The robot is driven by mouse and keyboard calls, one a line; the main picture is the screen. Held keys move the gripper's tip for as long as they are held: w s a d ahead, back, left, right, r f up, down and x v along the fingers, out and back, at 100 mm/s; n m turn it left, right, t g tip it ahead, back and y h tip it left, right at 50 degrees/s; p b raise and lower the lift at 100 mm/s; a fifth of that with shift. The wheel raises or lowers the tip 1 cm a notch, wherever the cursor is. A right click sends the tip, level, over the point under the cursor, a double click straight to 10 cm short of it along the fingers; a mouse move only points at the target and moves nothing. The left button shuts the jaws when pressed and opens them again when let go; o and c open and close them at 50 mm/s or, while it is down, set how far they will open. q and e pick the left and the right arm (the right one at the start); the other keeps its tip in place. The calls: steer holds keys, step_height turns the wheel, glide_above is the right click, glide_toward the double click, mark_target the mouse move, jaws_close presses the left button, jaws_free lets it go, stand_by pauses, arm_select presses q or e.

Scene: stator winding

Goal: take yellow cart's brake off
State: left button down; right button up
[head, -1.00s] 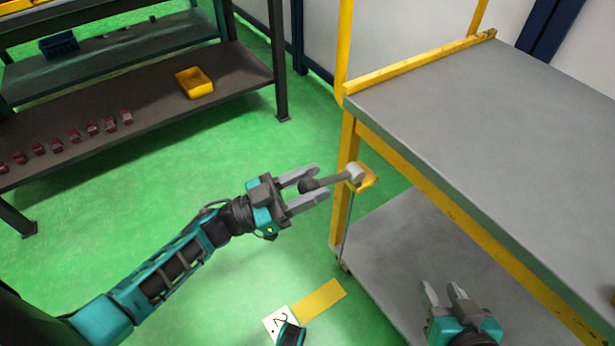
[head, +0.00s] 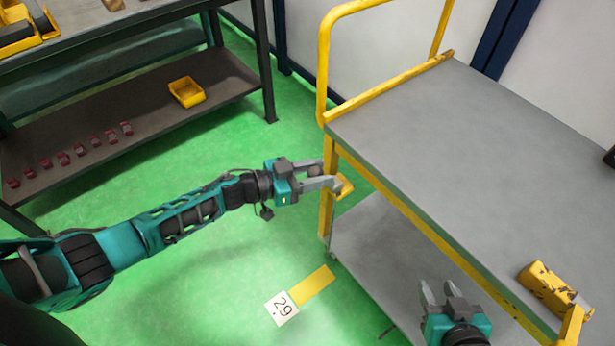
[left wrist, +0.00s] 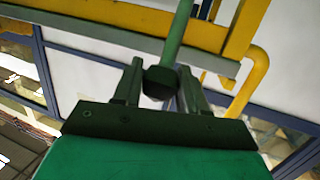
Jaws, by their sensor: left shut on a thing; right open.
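The yellow cart (head: 435,215) stands at the right, with a grey top and a yellow frame. Its brake lever has a dark round knob (head: 315,171) beside the cart's left corner post, near a yellow bracket (head: 345,188). My left gripper (head: 328,175) is shut on the knob, and its fingers hide most of the lever in the head view. The left wrist view shows the dark knob (left wrist: 160,83) between the fingers and the lever's shaft (left wrist: 177,38) rising from it. My right gripper (head: 438,290) is open and empty in front of the cart's lower shelf.
A dark shelf rack (head: 150,105) at the upper left holds a yellow bin (head: 187,92) and several small red parts. A floor card marked 29 (head: 281,307) lies beside a yellow strip (head: 312,286). A worn yellow block (head: 547,287) rests on the cart top.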

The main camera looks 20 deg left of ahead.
arm_select(q)
steer(key=shift+w+d+r, duration=0.95)
steer(key=shift+w+r, duration=0.1)
steer(key=shift+w, duration=0.2)
steer(key=shift+w+d+r, duration=0.25)
steer(key=shift+w+d, duration=0.55)
steer(key=shift+w, duration=0.2)
steer(key=shift+r, duration=0.1)
steer(key=c, duration=1)
jaws_free()
steer(key=shift+w+d, duration=0.1)
steer(key=o, duration=0.3)
steer(key=shift+f, duration=0.2)
steer(key=shift+o, duration=0.2)
steer(key=shift+f, duration=0.1)
steer(key=shift+s+a, duration=0.3)
steer(key=p+v, duration=0.1)
steer(key=v, duration=1.1)
steer(key=shift+p, duration=0.4)
